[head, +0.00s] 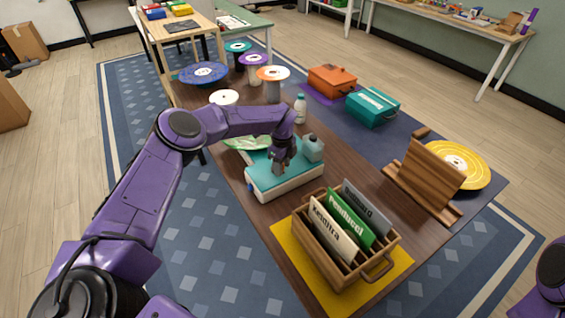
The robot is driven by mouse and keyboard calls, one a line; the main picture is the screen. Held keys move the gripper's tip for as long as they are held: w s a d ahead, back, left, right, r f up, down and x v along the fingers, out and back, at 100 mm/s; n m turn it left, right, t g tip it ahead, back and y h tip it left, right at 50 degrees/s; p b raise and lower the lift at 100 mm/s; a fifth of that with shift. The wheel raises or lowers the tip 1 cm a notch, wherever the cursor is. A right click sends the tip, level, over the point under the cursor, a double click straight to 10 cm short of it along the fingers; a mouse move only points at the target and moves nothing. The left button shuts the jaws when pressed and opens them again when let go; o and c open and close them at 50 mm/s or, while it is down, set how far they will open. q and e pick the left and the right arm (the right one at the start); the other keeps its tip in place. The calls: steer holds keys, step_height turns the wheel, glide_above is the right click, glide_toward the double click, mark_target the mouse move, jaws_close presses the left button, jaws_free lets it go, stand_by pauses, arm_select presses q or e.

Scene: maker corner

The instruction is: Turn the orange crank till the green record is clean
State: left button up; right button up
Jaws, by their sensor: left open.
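The green record (243,143) shows as a pale green edge at the far left end of a teal-topped machine with a white base (290,185). My left forearm covers much of it, so I cannot tell how clean it is. My left gripper (280,168) is open, pointing down just over the teal top. I cannot make out the orange crank; the gripper or arm may hide it. A grey-green container (313,148) stands at the machine's right side. My right gripper is out of view.
A wooden crate with record sleeves (333,262) stands on a yellow mat (393,272) in front. A wooden rack (418,178) and yellow record (462,165) are at the right. A white bottle (300,108), orange box (332,81) and teal box (372,107) stand behind.

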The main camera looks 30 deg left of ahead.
arm_select(q)
steer(key=shift+s+r, duration=0.1)
steer(key=shift+c, duration=0.4)
jaws_close()
